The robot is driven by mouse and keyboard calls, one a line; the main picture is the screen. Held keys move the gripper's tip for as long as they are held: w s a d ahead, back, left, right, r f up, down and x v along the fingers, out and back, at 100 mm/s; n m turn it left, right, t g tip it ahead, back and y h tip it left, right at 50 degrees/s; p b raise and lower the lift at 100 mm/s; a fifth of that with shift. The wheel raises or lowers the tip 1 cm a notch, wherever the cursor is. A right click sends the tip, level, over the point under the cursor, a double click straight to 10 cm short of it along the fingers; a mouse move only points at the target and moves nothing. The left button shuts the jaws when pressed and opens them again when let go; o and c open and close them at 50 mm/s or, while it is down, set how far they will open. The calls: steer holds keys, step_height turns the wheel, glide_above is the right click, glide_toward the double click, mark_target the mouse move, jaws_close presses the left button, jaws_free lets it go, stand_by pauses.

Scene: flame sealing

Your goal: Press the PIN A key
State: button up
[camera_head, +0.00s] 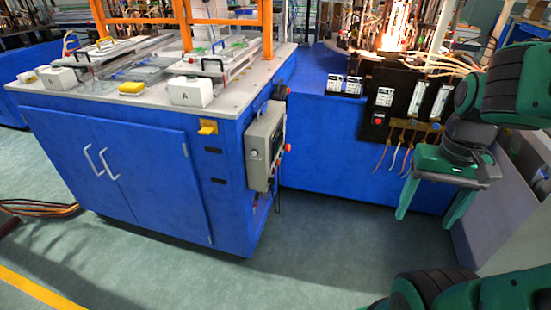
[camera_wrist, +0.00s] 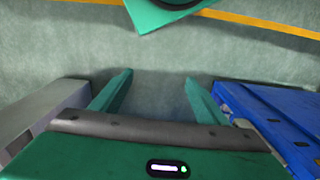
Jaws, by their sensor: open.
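No key that I can read as PIN A shows in either view. A grey control box (camera_head: 264,146) with a small screen hangs on the right side of the blue cabinet (camera_head: 120,180); its keys are too small to tell apart. A white block marked A (camera_head: 190,91) sits on the cabinet top. My gripper (camera_head: 430,212) is open and empty, pointing down at the right of the head view, well to the right of the control box. In the wrist view, its two green fingers (camera_wrist: 159,77) stand apart over bare floor.
A dark panel (camera_head: 398,102) with gauges and hoses stands behind my gripper, on the front of a second blue unit (camera_head: 335,155). A grey surface (camera_wrist: 40,112) lies left of the fingers in the wrist view. The floor (camera_head: 330,240) in front of the cabinets is clear.

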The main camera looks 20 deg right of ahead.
jaws_close()
steer(key=shift+s, duration=0.15)
stand_by(1.6)
